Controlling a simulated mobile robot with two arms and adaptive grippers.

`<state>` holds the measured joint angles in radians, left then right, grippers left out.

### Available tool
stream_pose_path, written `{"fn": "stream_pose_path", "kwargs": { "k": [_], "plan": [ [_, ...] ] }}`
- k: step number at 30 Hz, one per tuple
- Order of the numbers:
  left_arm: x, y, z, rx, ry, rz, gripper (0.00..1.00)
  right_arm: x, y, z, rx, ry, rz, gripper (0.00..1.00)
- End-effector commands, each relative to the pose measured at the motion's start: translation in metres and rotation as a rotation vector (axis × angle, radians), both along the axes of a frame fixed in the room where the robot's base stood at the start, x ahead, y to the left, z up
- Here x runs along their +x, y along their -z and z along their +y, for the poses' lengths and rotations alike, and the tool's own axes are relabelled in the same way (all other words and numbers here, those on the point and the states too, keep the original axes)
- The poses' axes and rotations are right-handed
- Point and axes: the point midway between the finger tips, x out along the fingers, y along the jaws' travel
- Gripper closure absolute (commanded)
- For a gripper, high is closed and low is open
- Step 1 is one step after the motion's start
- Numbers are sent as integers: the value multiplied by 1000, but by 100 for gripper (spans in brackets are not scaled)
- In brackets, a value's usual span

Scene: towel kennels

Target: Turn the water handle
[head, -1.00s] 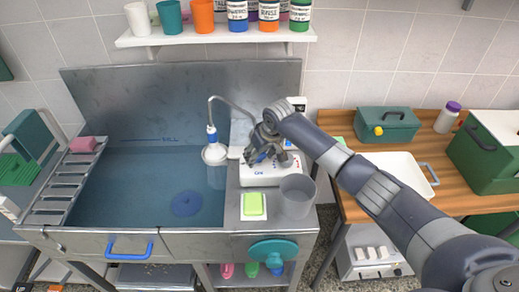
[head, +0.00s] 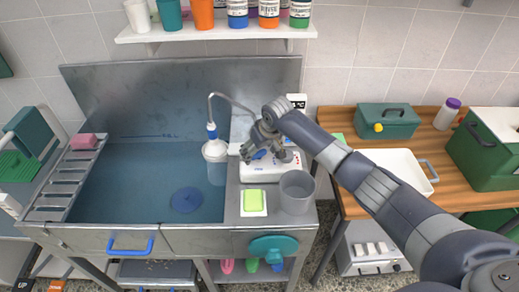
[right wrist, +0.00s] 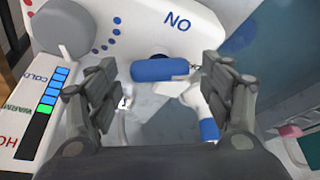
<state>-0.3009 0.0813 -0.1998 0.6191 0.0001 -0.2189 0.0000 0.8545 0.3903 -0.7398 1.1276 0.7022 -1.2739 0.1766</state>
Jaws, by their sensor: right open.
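The water handle is a short blue lever (right wrist: 165,69) on a white control box in the right wrist view. In the head view a bit of the blue lever (head: 259,155) shows beneath the gripper. My right gripper (right wrist: 162,95) is open, its dark fingers on either side of and just short of the lever, apart from it. In the head view the right gripper (head: 260,150) hangs over the white box (head: 258,172). The curved tap (head: 211,108) has a blue-ringed white nozzle over the basin. My left gripper is out of view.
The metal basin (head: 130,185) is at left, a shelf (head: 215,33) above.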

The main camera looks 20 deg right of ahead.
Motion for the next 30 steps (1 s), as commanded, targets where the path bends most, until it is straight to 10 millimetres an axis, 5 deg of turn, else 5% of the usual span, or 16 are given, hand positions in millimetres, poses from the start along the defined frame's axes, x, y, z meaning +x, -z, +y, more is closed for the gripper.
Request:
{"fn": "stream_pose_path", "kwargs": {
  "k": [8,21,30],
  "plan": [
    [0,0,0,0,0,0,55,-8,-22,-3,0,0,-2,27],
    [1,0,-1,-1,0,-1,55,-38,-96,-10,0,-1,-2,27],
    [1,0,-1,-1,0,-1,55,-44,-111,-11,0,1,0,27]
  ]
}}
